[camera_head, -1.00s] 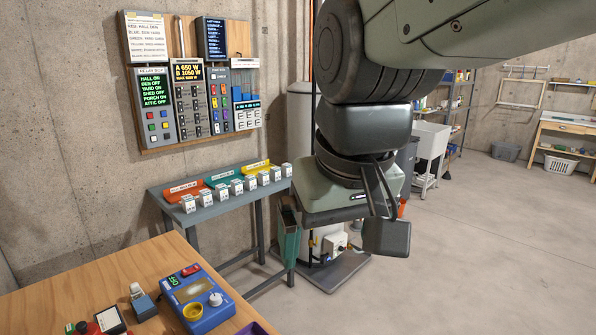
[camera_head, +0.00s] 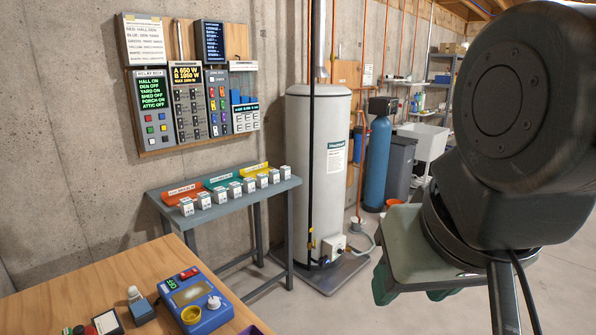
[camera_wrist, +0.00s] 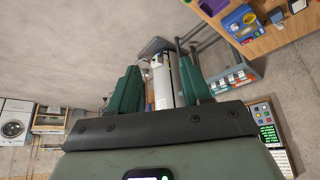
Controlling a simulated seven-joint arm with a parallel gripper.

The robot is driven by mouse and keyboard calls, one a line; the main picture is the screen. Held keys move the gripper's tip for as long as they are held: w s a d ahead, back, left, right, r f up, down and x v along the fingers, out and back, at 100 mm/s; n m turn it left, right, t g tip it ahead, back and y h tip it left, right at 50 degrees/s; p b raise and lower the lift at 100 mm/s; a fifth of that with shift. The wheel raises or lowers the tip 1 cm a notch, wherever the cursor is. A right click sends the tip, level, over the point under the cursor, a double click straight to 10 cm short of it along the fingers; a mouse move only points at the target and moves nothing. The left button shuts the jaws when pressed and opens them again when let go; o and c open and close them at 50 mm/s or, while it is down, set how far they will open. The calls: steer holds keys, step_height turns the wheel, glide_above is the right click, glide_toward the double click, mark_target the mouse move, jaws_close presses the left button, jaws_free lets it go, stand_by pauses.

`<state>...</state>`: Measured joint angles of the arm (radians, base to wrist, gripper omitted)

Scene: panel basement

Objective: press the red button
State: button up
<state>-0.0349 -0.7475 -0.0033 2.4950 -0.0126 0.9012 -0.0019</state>
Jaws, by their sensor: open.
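The relay box (camera_head: 152,108) hangs at the left of the wall board, with a green-lettered display above small coloured buttons. Its red button (camera_head: 148,118) looks like the upper left one; it is small in the head view. The display reads hall on, den off, yard on, shed off, porch on, attic off. My gripper (camera_head: 410,296) is at the right of the head view, far from the relay box, pointing down. In the wrist view my gripper (camera_wrist: 162,75) shows two green fingers wide apart with nothing between them. The relay box also shows at the right of the wrist view (camera_wrist: 266,126).
A grey shelf table (camera_head: 232,202) with coloured trays and several small white boxes stands below the board. A workbench (camera_head: 110,279) with a blue device (camera_head: 195,299) is in front. A white tank (camera_head: 318,160) stands right of the board. Open floor lies at the right.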

jaws_close()
stand_by(1.2)
